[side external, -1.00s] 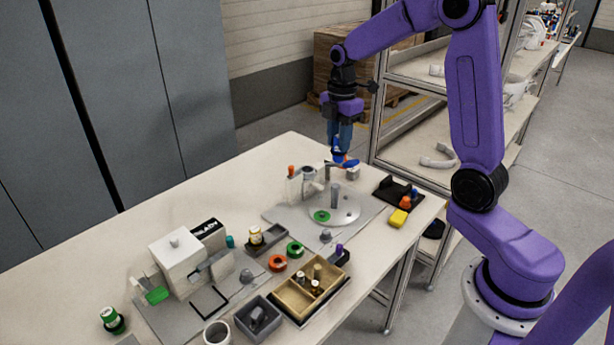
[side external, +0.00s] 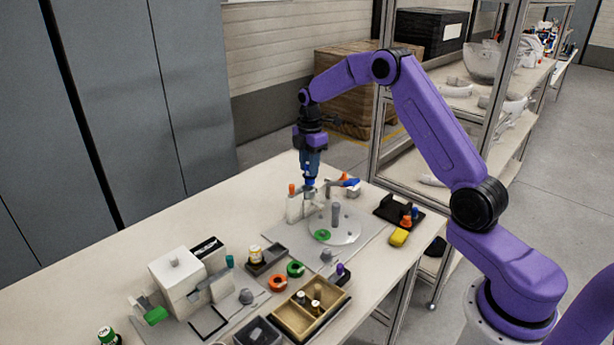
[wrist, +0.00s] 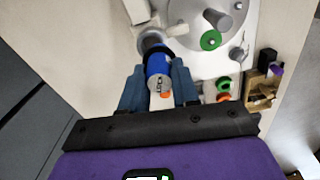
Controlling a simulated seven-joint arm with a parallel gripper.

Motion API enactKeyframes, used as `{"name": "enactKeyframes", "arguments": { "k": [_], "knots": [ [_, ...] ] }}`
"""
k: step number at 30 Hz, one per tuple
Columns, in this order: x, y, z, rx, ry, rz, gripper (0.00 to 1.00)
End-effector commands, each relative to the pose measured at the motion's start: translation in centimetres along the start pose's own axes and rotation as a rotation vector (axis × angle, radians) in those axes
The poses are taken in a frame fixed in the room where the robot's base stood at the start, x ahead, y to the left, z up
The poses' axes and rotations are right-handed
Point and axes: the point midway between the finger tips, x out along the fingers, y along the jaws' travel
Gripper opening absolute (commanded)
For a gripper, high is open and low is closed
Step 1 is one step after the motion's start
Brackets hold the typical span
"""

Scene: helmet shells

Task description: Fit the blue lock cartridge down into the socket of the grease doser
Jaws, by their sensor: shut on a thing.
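My gripper (wrist: 158,90) is shut on the blue lock cartridge (wrist: 157,66), which sits between the two blue-grey fingers with its marked grey end toward the wrist camera. In the side view, my gripper (side external: 309,176) points straight down and the small blue cartridge (side external: 309,183) shows below the fingers. It is over the grey upright socket of the grease doser (side external: 308,194), beside a white block. In the wrist view, a dark round socket rim (wrist: 151,41) shows just past the cartridge's far end. I cannot tell whether the cartridge has entered it.
A white block with an orange top (side external: 293,205) stands close left of the socket. A blue-tipped lever (side external: 350,182) is close right. A round plate (side external: 345,232) with a grey post and green ring lies in front. A wooden tray (side external: 309,308) and white box (side external: 177,280) are farther off.

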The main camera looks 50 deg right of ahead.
Motion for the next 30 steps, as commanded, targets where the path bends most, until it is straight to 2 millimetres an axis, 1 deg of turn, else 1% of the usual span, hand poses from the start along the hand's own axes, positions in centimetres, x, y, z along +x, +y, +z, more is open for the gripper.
{"name": "enactKeyframes", "arguments": {
  "k": [1, 8, 13, 16, 27, 28, 29, 30],
  "knots": [
    [0.4, 0.3, 0.0, 0.000, 0.000, 0.000, 0.00],
    [1.2, 1.0, 0.1, 0.000, 0.000, 0.000, 0.00],
    [3.4, 1.1, 0.1, 0.000, 0.000, -0.003, 0.00],
    [4.3, 1.1, 0.2, 0.000, 0.000, -0.001, 0.00],
    [4.7, 1.1, 0.1, 0.000, 0.000, 0.000, 0.00],
    [4.7, 1.1, 0.1, 0.000, 0.000, 0.000, 0.33],
    [4.7, 1.1, 0.1, 0.000, 0.000, 0.000, 0.43],
    [4.7, 1.1, 0.1, 0.000, 0.000, 0.000, 0.56]
  ]
}}
